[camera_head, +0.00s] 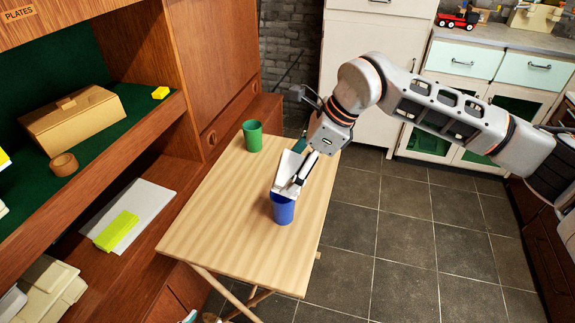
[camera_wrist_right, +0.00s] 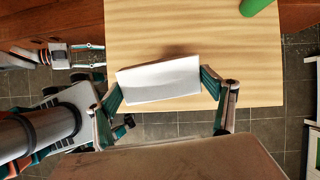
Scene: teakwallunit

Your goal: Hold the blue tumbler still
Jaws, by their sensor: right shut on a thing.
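The blue tumbler (camera_head: 283,210) stands upright on the light wooden table, near the middle of its right side. My right gripper (camera_head: 296,172) is just above it, shut on a white box-like object (camera_head: 286,168). That object is tilted and overlaps the tumbler's rim in the head view; I cannot tell whether they touch. The right wrist view shows the white object (camera_wrist_right: 158,80) between both fingers, with the blue tumbler hidden. My left gripper (camera_wrist_right: 92,56) shows at the left of the wrist view, open and empty, apart from the tumbler; it is not in the head view.
A green tumbler (camera_head: 252,135) stands at the table's back. The table (camera_head: 225,215) is otherwise clear around the blue tumbler. A wooden wall unit (camera_head: 150,60) with a box (camera_head: 75,120) and a small brown pot (camera_head: 64,164) stands on the left. Tiled floor lies right.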

